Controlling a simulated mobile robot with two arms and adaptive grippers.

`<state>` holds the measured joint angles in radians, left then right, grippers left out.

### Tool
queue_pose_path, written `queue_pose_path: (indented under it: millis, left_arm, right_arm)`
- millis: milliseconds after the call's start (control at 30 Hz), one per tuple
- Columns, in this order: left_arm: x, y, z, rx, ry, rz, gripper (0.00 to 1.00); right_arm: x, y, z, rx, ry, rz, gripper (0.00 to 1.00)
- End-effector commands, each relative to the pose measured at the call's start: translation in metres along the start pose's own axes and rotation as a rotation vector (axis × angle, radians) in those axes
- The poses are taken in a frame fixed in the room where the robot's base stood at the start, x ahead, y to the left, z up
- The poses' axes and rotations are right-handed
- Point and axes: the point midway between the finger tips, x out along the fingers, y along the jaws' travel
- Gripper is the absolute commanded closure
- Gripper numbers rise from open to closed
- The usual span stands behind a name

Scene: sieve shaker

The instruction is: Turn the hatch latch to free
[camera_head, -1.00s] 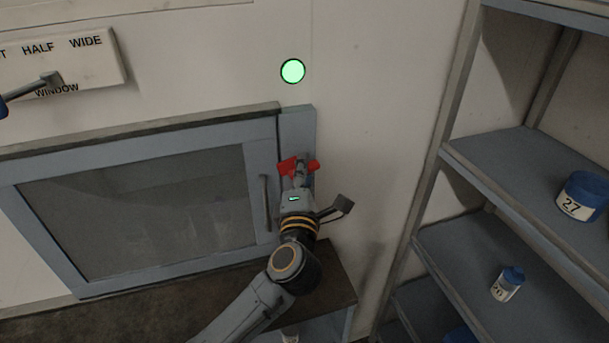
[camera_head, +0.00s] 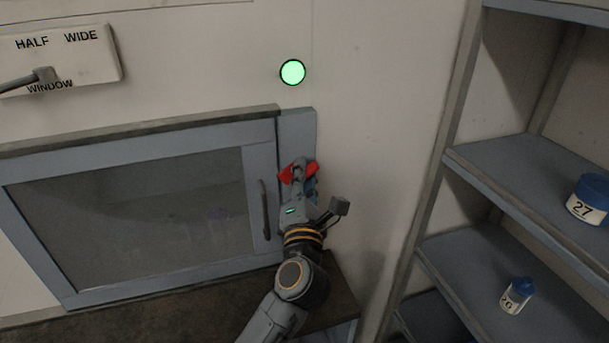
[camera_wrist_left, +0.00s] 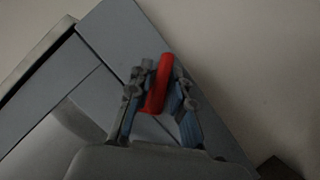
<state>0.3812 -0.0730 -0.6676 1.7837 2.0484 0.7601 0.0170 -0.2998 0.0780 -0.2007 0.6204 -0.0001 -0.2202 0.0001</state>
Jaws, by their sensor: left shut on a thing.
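The red hatch latch (camera_head: 311,169) sits on the blue-grey frame strip at the right of the hatch (camera_head: 127,222). The hatch has a dark glass pane and a vertical handle (camera_head: 265,209); its door lies flush with the frame as far as I can see. My left gripper (camera_head: 299,172) is shut on the latch and hides part of it. In the left wrist view, the red latch (camera_wrist_left: 160,84) stands between the two fingers of the left gripper (camera_wrist_left: 158,98). My right gripper is not in view.
A green lamp (camera_head: 293,72) glows above the latch. A window selector panel (camera_head: 95,62) is at upper left. A shelf unit (camera_head: 470,184) with blue-lidded jars (camera_head: 588,199) stands at right. A dark ledge (camera_head: 180,312) runs below the hatch.

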Motion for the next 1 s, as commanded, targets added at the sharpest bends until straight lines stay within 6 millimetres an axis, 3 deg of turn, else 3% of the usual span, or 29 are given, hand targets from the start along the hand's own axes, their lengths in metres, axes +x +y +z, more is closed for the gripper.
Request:
queue_pose_path:
  millis: [67,100,167,567,1000]
  left_arm:
    - [0.0,-0.001,-0.001,0.0,0.001,-0.003,1.0]
    - [0.0,-0.001,-0.001,0.0,0.001,-0.003,0.76]
    - [0.0,-0.001,-0.001,0.001,0.001,-0.003,0.66]
    - [-0.007,-0.002,-0.001,0.001,0.001,-0.003,0.66]
    - [-0.093,-0.002,-0.001,0.0,0.002,-0.005,0.66]
  right_arm:
    - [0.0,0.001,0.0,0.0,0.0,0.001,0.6]
    - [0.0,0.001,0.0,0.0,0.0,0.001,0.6]
    - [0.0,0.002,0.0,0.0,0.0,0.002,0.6]
    - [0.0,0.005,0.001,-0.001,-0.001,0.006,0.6]
    - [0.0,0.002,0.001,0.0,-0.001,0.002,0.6]
